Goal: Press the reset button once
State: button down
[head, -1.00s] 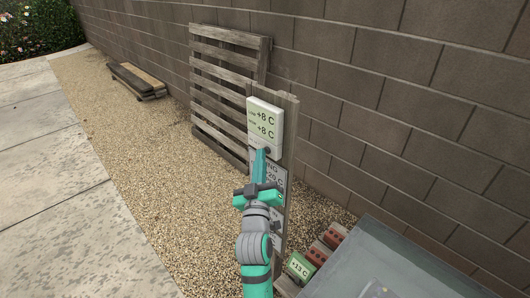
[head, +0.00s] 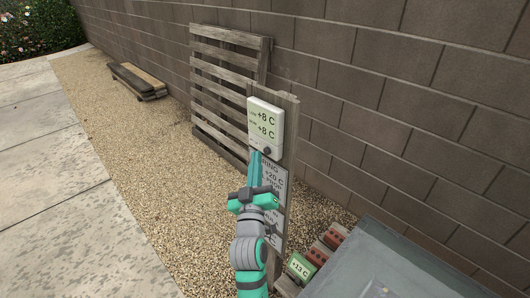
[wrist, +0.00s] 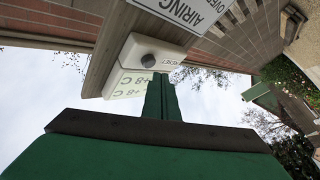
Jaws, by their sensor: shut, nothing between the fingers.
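The white thermometer unit (head: 265,117) is fixed to a wooden post and shows two readings of +8 C. Its dark round reset button (head: 267,151) is on the lower face, and it also shows in the wrist view (wrist: 149,58). My gripper (head: 256,153) is shut and empty, its fingertips just left of the button in the head view. In the wrist view the closed fingers (wrist: 161,97) reach up beside the unit, right of the button and apart from it in the picture. Whether they touch the unit's casing I cannot tell.
A sign with AIRING text (head: 272,182) is on the wooden post (head: 290,130) below the unit. A slatted pallet (head: 222,75) leans on the block wall behind. A grey-lidded bed (head: 390,262), bricks and a small green +13 C display (head: 300,267) are lower right. Gravel is open on the left.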

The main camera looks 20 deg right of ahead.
jog(key=shift+a, duration=0.1)
jog(key=shift+s+a, duration=0.3)
jog(key=shift+a, duration=0.45)
jog(key=shift+s+a, duration=0.3)
jog(key=shift+a, duration=0.4)
jog(key=shift+s+a, duration=0.3)
jog(key=shift+a, duration=0.45)
